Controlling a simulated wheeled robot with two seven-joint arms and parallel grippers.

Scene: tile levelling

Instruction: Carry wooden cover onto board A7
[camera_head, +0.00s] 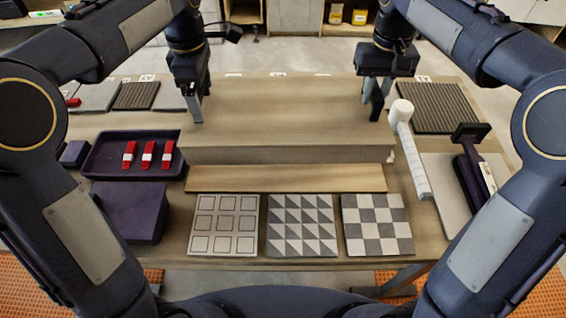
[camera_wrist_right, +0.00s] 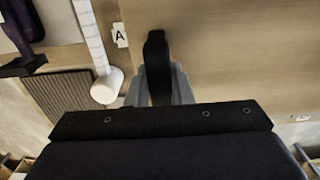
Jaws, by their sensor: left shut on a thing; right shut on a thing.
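The wooden cover (camera_head: 285,100) is a wide light-brown box shape in the middle of the table, with its top and front face showing. My left gripper (camera_head: 196,108) is shut on its left end and my right gripper (camera_head: 377,105) is shut on its right end. In the right wrist view the finger (camera_wrist_right: 158,70) stands against the cover's wooden surface (camera_wrist_right: 235,45). Small labels stand along the table's back, too small to read surely, so I cannot tell which board is A7. Whether the cover touches what lies under it is hidden.
A plank (camera_head: 285,178) lies before the cover, with three patterned tiles (camera_head: 302,226) in front. A purple tray (camera_head: 112,168) with red-and-white pieces is at left. A white mallet (camera_head: 410,135), a ribbed board (camera_head: 433,108) and a dark-handled tool (camera_head: 472,170) are at right.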

